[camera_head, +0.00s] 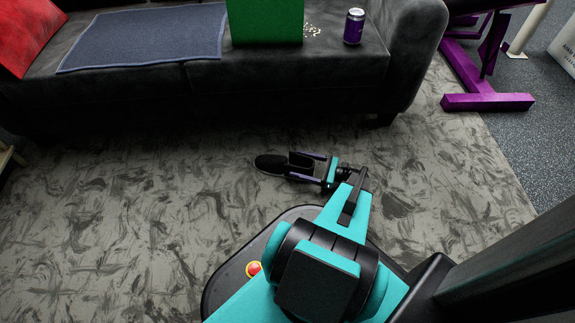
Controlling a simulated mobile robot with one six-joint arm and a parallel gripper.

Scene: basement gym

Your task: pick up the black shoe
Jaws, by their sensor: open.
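The black shoe (269,164) lies on the patterned grey rug in front of the sofa. Its rounded left end shows, with a thin light sole edge; its right part is hidden behind my gripper. My gripper (298,167) is low over the rug, pointing left, with its two fingers apart. The fingertips are at the shoe's right part, one on the far side and one on the near side in the picture. I cannot tell whether the fingers touch the shoe.
A dark sofa (340,75) stands behind, holding a blue-grey cloth (145,38), a green box (264,20), a purple can (353,26) and a red cushion (28,35). A purple metal frame (487,101) stands at right. The rug (130,220) is clear at left.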

